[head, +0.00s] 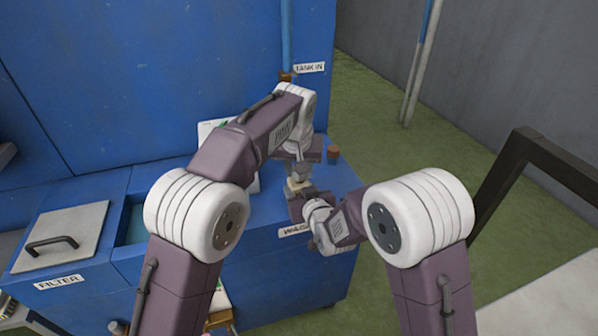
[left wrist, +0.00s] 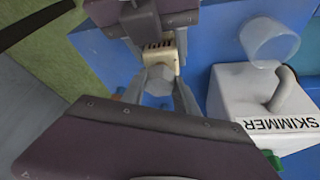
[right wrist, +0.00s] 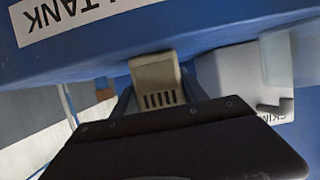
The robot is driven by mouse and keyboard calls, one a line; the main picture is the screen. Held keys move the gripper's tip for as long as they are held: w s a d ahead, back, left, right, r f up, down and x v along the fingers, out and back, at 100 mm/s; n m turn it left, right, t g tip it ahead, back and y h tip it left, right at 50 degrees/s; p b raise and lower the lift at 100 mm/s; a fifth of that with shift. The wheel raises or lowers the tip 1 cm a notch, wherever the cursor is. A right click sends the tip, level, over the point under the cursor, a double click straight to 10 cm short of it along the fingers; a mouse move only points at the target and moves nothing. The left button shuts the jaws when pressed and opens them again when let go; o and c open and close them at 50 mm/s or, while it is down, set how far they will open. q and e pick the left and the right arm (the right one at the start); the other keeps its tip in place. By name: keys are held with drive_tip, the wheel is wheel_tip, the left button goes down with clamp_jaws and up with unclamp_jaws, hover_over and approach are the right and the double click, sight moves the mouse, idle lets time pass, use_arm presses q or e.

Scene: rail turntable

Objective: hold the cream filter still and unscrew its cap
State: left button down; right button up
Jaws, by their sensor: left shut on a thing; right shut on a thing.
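The cream filter (head: 297,184) is small in the head view, upright between my two grippers. In the left wrist view the slotted cream body (left wrist: 166,53) has a grey faceted cap (left wrist: 158,80) on it. My left gripper (left wrist: 158,92) has its fingers on either side of the cap and is shut on it, from above. My right gripper (right wrist: 160,95) is shut on the cream body from below; its slots face that wrist camera.
A white skimmer box (left wrist: 240,95) with a clear cylinder (left wrist: 270,42) stands close by, partly behind my left arm. A small brown cup (head: 333,154) sits near the right edge of the blue bench. A grey handled lid (head: 60,235) lies at left. Green floor is open at right.

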use_arm(q)
drive_tip(key=shift+r, duration=0.65)
drive_tip(key=shift+r, duration=0.15)
drive_tip(key=shift+r, duration=2.5)
use_arm(e)
drive_tip(key=o, duration=1.6)
